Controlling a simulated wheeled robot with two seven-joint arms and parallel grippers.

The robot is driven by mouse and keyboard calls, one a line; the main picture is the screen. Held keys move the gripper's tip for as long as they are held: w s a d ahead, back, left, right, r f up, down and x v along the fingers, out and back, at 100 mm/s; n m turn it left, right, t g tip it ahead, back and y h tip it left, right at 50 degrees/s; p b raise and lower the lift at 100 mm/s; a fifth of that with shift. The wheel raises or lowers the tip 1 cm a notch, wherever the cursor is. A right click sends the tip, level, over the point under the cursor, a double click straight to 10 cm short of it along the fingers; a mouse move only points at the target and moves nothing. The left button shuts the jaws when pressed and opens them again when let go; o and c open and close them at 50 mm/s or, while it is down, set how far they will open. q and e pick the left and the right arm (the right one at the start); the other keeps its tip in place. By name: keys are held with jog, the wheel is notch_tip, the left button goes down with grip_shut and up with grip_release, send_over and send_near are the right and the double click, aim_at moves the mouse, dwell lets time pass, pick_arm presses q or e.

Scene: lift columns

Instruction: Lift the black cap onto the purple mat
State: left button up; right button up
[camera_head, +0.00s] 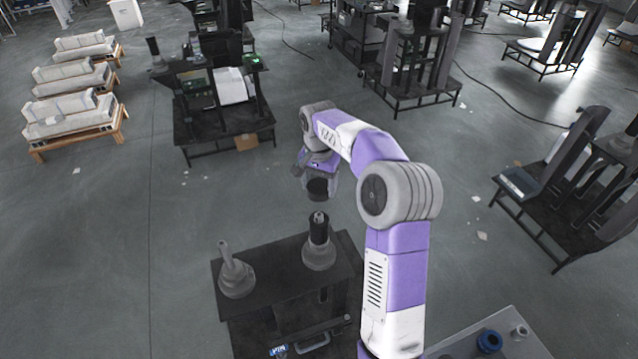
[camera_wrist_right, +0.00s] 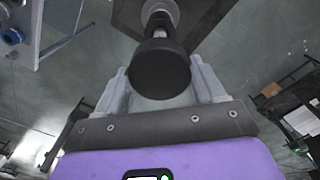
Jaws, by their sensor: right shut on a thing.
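The black cap (camera_head: 317,189) is held between the fingers of my right gripper (camera_head: 316,180), which is shut on it. In the right wrist view the round black cap (camera_wrist_right: 160,72) fills the space between the two grey fingers. In the head view the cap hangs above a dark column with a flared grey base (camera_head: 319,248) on a black table (camera_head: 275,285); a gap shows between them. I do not see a purple mat in either view. My left gripper is not in view.
A second, lighter column (camera_head: 235,272) stands on the black table's left side. A grey table (camera_head: 465,345) with a blue ring (camera_head: 489,341) is at the lower right. Black stands and wooden pallets (camera_head: 80,135) are farther off, with open floor between.

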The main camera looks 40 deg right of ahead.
aim_at(319, 186)
jog(key=shift+r+p, duration=1.05)
jog(key=shift+r, duration=1.45)
jog(key=shift+f, duration=0.1)
